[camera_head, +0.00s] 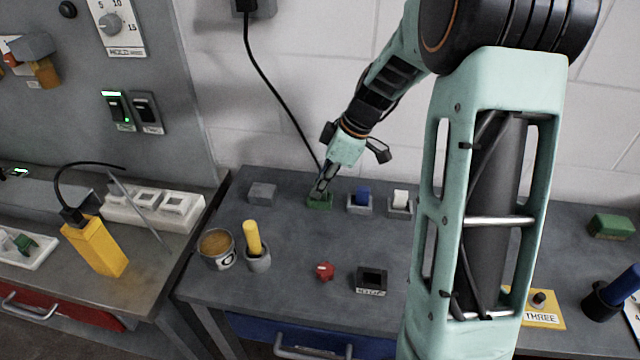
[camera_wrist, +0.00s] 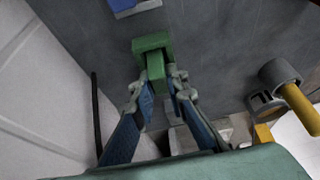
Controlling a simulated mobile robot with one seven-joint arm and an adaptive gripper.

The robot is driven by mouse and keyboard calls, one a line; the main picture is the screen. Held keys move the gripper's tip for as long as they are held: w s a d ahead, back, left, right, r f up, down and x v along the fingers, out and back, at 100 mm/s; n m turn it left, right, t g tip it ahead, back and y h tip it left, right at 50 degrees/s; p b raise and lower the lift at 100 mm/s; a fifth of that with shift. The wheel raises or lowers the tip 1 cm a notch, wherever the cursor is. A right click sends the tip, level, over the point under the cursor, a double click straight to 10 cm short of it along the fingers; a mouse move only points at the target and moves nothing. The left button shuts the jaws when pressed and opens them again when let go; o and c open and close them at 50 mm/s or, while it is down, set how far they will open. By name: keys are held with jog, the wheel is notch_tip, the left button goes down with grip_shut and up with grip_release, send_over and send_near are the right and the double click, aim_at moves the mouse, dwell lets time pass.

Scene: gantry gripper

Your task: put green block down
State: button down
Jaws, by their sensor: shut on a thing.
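The green block (camera_head: 319,202) is at the back of the grey table, between a plain grey block and a grey holder with a blue piece. My gripper (camera_head: 321,189) comes down on it from above, shut on it. In the wrist view, my fingertips (camera_wrist: 163,80) close on a narrow green part, and a wider green part (camera_wrist: 151,45) shows past them. The green block is at or very near the table top; I cannot tell whether it touches.
A grey block (camera_head: 262,192) lies left. Grey holders carry a blue piece (camera_head: 362,194) and a white piece (camera_head: 400,197) right. A tin (camera_head: 217,247), a yellow-handled thing (camera_head: 252,236), a red knob (camera_head: 325,271) and a dark box (camera_head: 371,280) stand nearer. Another green block (camera_head: 611,226) lies far right.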

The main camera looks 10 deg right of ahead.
jog(key=shift+f, duration=0.1)
jog(key=shift+f, duration=0.1)
jog(key=c, duration=1.9)
grip_release()
jog(key=shift+r, duration=0.2)
jog(key=v, duration=1.2)
jog(key=shift+d, duration=0.1)
